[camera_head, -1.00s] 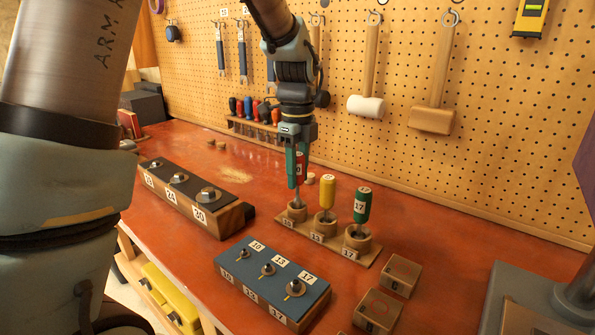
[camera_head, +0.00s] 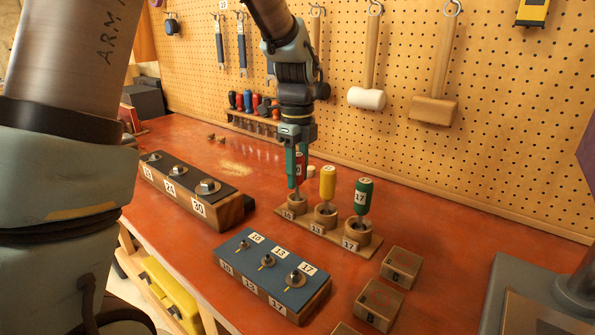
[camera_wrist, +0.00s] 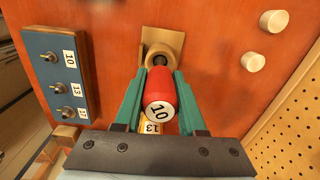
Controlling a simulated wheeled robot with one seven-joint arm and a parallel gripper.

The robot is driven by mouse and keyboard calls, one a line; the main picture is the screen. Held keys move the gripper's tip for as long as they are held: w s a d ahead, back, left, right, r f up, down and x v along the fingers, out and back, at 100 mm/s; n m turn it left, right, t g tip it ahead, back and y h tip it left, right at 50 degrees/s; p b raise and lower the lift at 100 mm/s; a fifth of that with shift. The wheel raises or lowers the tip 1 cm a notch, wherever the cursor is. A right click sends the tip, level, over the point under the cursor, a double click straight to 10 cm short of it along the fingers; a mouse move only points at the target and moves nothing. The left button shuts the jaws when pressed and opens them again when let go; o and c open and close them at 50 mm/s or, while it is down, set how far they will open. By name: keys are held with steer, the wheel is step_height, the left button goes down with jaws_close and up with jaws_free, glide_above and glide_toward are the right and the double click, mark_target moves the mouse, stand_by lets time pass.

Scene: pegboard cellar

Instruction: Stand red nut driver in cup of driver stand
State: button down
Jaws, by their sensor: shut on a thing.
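The red nut driver (camera_head: 299,171), labelled 10, is upright in my gripper (camera_head: 297,180). In the wrist view the driver (camera_wrist: 160,86) sits between the two green fingers of my gripper (camera_wrist: 162,80), its cap facing the camera. The driver stand (camera_head: 330,237) has three wooden cups in a row. The driver is over the left cup (camera_head: 296,207), labelled 10, and its shaft reaches down to the cup's opening; how deep it sits is unclear. A yellow driver (camera_head: 327,183) and a green driver (camera_head: 363,194) stand in the other two cups.
A blue-topped block (camera_head: 265,273) with several nuts lies in front of the stand, and a black-topped block (camera_head: 189,190) lies left. Small wooden blocks (camera_head: 400,266) are at right. A pegboard (camera_head: 480,150) with hanging tools rises behind. Red bench top is clear at centre.

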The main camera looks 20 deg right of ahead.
steer(key=shift+f, duration=0.25)
steer(key=shift+c, duration=2)
jaws_free()
steer(key=shift+r, duration=0.15)
step_height(320, 180, up, 10)
steer(key=p, duration=0.8)
